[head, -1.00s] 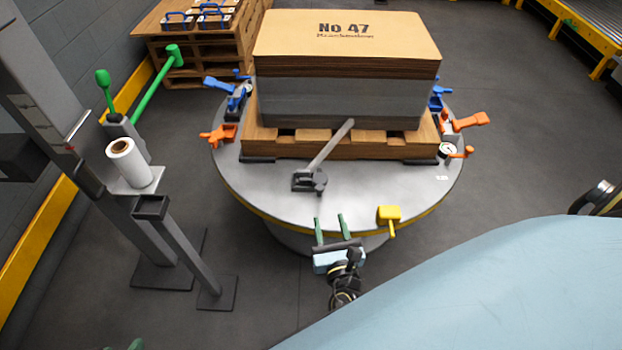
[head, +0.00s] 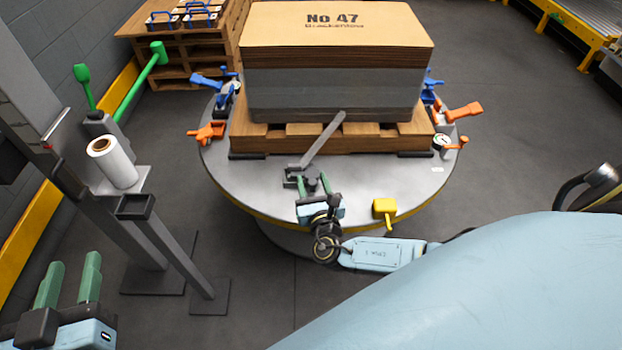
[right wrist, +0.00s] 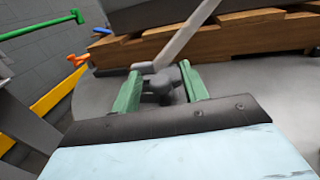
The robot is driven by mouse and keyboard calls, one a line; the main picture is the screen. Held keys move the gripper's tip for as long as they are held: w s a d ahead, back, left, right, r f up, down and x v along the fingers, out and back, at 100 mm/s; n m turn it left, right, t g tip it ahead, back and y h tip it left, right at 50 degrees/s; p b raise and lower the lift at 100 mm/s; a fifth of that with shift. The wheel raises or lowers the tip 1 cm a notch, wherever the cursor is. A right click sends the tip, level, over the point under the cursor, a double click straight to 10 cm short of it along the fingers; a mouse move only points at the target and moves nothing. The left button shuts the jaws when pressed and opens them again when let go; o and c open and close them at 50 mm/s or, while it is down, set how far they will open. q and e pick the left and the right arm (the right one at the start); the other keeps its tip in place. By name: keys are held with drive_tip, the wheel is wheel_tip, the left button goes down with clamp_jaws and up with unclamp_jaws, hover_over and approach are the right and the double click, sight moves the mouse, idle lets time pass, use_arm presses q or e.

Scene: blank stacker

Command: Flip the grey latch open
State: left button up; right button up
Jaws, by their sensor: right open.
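The grey latch (head: 322,140) is a long flat lever on a dark base at the front of the round table; it slants up to the right toward the pallet. In the right wrist view the latch (right wrist: 188,35) rises from its base between my fingers. My right gripper (head: 314,184) is open, its two green fingers at the latch base; in the right wrist view the right gripper (right wrist: 160,85) has a finger on each side of the base. I cannot tell whether they touch it. My left gripper (head: 68,282) is at the lower left, fingers apart and empty, far from the table.
A wooden pallet (head: 290,143) with a stack of boards (head: 335,60) fills the round table (head: 400,178). Orange clamps (head: 207,132), blue clamps (head: 215,82) and a yellow handle (head: 384,208) sit around the rim. A stand with a white roll (head: 114,163) is at left.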

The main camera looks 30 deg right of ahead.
use_arm(q)
drive_tip(key=shift+d+r+t+h+b, duration=0.2)
drive_tip(key=shift+r+t, duration=0.35)
drive_tip(key=shift+r, duration=0.3)
drive_tip(key=shift+d+r+t+h+b, duration=0.1)
drive_tip(key=shift+d+r+t, duration=0.05)
drive_tip(key=shift+r+t, duration=0.55)
use_arm(e)
drive_tip(key=shift+x, duration=1.1)
drive_tip(key=shift+c, duration=0.3)
clamp_jaws()
